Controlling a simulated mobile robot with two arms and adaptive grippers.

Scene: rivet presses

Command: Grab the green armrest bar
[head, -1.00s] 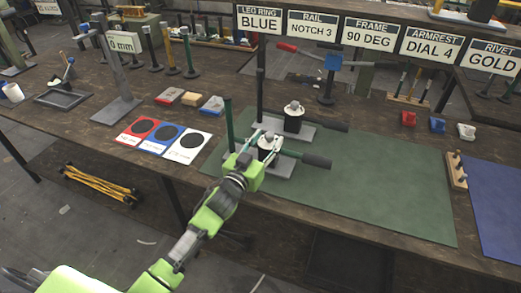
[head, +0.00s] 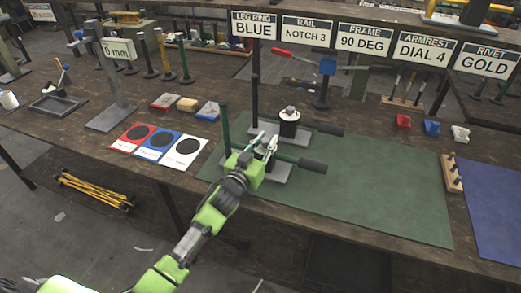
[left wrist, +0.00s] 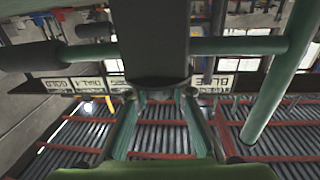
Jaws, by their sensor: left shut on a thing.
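My left gripper (head: 268,146) is at the front press on the green mat. Its fingers are on either side of a dark block (left wrist: 152,40), which fills the middle of the left wrist view, and are shut on it. A green bar (head: 288,157) with a black grip runs right from the press; it also crosses the left wrist view (left wrist: 240,45), passing behind the block. I cannot tell whether the block belongs to this bar. A green post (head: 226,128) stands left of the gripper. My right gripper is not in view.
A second press (head: 289,122) with a white disc on top stands just behind. Red, blue and white cards (head: 160,143) lie to the left. The green mat (head: 375,195) is clear at right. Small red, blue and white blocks (head: 432,128) and a peg stand (head: 453,174) are beyond.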

